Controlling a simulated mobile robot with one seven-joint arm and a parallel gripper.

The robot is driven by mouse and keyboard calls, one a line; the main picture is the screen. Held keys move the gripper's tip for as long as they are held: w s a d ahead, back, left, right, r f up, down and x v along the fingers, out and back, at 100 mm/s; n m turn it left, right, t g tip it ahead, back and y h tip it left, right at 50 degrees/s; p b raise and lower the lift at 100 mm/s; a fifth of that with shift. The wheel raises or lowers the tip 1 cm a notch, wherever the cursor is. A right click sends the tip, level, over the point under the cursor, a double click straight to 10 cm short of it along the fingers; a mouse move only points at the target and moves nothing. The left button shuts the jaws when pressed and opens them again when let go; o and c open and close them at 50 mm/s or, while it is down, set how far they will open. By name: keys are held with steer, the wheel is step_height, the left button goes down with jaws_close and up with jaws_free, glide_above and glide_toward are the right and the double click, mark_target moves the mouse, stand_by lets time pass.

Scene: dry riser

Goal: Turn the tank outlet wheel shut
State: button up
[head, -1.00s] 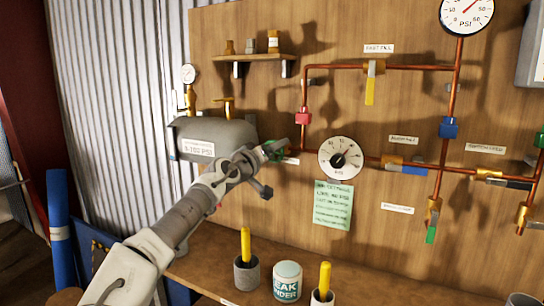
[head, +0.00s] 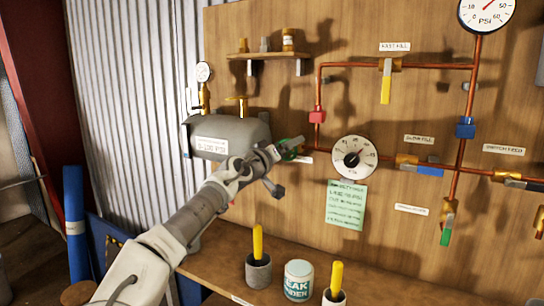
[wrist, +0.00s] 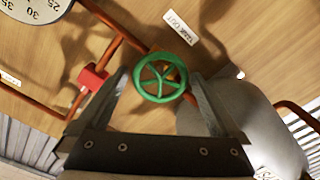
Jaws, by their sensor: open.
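The tank outlet wheel is a green spoked handwheel (wrist: 160,82) on the pipe by the grey tank, next to a label reading TANK OUT (wrist: 181,27). In the head view the green wheel (head: 291,146) is partly hidden by my gripper. My gripper (wrist: 160,84) is open, with one finger on each side of the wheel in the wrist view. I cannot tell whether the fingers touch the rim. In the head view my gripper (head: 277,151) is at the wheel, to the right of the grey tank (head: 225,133).
A red fitting (head: 317,115) and copper pipe stand just right of the wheel. A round dial (head: 354,157) and green note (head: 346,205) are further right. A yellow-handled valve (head: 386,82) is above. Below, a bench holds cups (head: 258,272) and a leak-finder tin (head: 299,280).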

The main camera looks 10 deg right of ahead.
steer(key=v, duration=1.7)
steer(key=shift+r, duration=0.1)
